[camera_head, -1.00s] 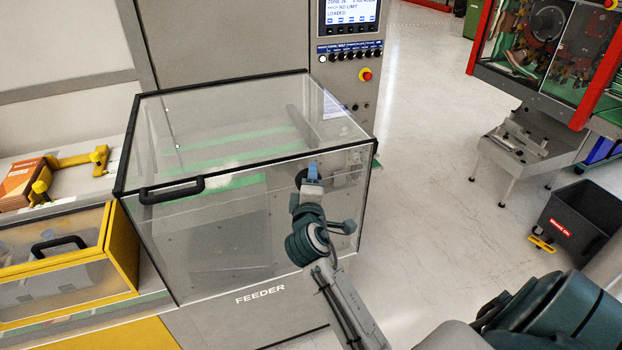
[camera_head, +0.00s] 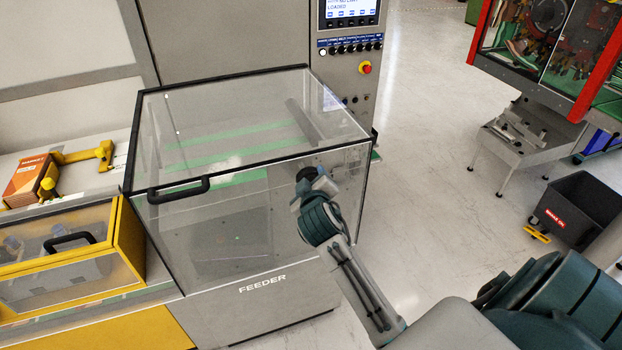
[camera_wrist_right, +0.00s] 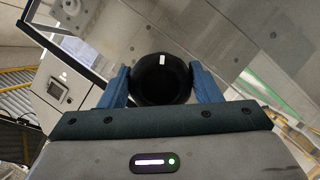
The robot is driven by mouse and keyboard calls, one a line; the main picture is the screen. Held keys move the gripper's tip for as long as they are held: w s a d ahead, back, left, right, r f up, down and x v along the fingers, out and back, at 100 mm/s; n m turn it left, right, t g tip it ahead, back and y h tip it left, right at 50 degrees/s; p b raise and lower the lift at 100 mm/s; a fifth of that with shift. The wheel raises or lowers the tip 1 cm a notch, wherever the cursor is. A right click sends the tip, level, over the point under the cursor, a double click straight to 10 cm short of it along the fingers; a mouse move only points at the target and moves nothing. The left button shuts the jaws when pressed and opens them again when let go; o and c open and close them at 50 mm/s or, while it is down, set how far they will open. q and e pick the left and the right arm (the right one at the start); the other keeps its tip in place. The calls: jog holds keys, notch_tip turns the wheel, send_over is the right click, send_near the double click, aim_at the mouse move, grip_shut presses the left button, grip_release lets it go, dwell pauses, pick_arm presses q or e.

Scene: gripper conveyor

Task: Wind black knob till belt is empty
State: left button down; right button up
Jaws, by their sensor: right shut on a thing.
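The black knob (camera_wrist_right: 162,80) sits between the two blue fingers of my right gripper (camera_wrist_right: 160,86) in the right wrist view, with a white mark near its top edge. In the head view my right gripper (camera_head: 312,178) is at the front right of the clear feeder cover, and the knob (camera_head: 305,173) shows just behind it, partly hidden. The right gripper is shut on the knob. Inside the clear cover (camera_head: 235,155) the belt shows green strips (camera_head: 225,150), with a pale lump (camera_head: 228,163) near the front. My left gripper is not in view.
The cover has a black handle (camera_head: 178,190). A control panel with a red button (camera_head: 365,68) stands behind it. A yellow-framed box (camera_head: 75,250) is at the left.

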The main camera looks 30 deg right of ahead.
jog(key=shift+f, duration=0.1)
dwell(0.3)
jog(key=o, duration=1)
jog(key=shift+b+v, duration=1.5)
jog(key=shift+v, duration=3.95)
